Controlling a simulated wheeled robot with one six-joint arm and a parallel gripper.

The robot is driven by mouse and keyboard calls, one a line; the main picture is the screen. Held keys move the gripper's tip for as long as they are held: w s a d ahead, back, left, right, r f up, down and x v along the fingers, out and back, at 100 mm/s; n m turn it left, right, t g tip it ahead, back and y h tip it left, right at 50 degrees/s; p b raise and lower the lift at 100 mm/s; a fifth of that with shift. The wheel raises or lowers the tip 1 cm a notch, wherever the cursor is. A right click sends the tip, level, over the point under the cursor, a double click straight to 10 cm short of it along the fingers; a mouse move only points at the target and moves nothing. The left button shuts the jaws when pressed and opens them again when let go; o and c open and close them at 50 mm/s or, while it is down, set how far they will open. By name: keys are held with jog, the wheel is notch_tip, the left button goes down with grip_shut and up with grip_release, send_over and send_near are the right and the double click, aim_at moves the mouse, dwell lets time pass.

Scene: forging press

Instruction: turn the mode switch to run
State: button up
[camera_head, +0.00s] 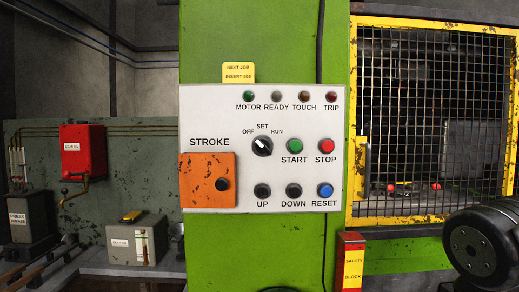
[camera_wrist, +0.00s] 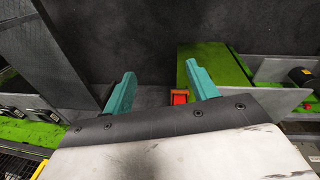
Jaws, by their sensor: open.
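The mode switch (camera_head: 262,146) is a round black knob with a white pointer, on the white control panel (camera_head: 222,106) in the head view. OFF is printed at its upper left, SET above it and RUN at its upper right. The white pointer leans to the upper left, toward OFF. My gripper (camera_wrist: 161,72) shows in the wrist view with its two teal fingers spread apart and nothing between them. It is apart from the panel, and the switch is not in the wrist view. I cannot make out my gripper in the head view.
Green START (camera_head: 295,146) and red STOP (camera_head: 326,146) buttons sit right of the switch. UP (camera_head: 262,190), DOWN (camera_head: 294,190) and RESET (camera_head: 325,190) are below. An orange plate (camera_head: 200,190) covers the panel's lower left. A yellow-framed mesh guard (camera_head: 435,110) stands at the right.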

jog(key=w+r+n+t+h, duration=0.3)
jog(key=w+r+n+h, duration=0.35)
jog(key=w, duration=0.35)
jog(key=n+t+y, duration=0.1)
jog(key=n+t, duration=1.4)
jog(key=t, duration=0.1)
send_near(262, 148)
jog(key=x, duration=0.9)
jog(key=c, duration=1)
